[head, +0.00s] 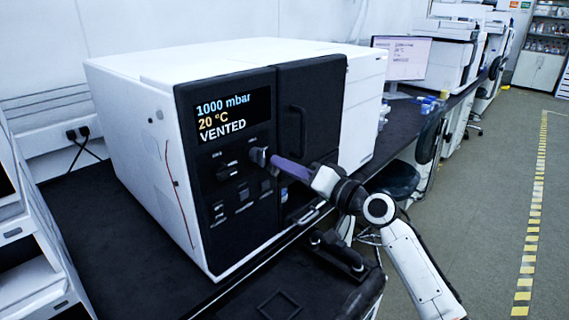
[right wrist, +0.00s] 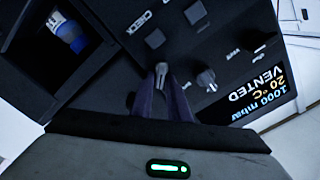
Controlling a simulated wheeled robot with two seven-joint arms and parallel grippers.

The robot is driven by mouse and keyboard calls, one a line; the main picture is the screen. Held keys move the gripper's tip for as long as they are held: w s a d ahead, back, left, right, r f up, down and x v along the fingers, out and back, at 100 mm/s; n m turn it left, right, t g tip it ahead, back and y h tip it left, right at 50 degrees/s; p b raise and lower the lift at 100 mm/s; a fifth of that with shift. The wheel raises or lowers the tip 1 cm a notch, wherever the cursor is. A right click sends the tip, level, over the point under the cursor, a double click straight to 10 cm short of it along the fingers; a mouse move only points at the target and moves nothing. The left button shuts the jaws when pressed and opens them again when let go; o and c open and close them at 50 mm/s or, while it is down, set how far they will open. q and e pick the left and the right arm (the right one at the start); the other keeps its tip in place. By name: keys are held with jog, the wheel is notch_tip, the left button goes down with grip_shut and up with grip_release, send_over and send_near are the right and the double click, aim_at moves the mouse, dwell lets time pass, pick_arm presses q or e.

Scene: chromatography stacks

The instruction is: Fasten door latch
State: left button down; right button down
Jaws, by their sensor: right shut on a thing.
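The white instrument (head: 215,55) has a black front with a dark door (head: 325,95) and a vertical handle (head: 297,125) on it. The door looks closed, but I cannot tell whether it sits fully flush. My right gripper (head: 272,160) reaches in from the right to the panel's control area, left of the door. In the right wrist view, my right gripper (right wrist: 161,82) is shut on a small grey latch lever (right wrist: 161,69). The fingers hide part of the lever and its base. My left gripper is not in view.
The display (head: 230,112) reads 1000 mbar, 20 °C, VENTED. Knobs and square buttons sit close around the gripper, including a round knob (right wrist: 206,78). A recess holds a blue-and-white bottle (right wrist: 68,32). The black bench (head: 115,235) is clear left of the instrument.

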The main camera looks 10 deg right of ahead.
jog(key=m+p, duration=0.1)
jog(key=m, duration=0.3)
jog(key=f+m+p, duration=0.1)
jog(key=m+p, duration=0.1)
jog(key=m, duration=0.2)
jog(key=shift+w+d+f+m, duration=0.1)
jog(key=shift+d+m, duration=0.1)
jog(key=shift+m, duration=0.1)
dwell(0.5)
jog(key=c, duration=1.9)
grip_release()
jog(key=shift+o, duration=0.3)
jog(key=b+v, duration=0.1)
jog(key=v, duration=0.9)
jog(key=shift+d, duration=0.1)
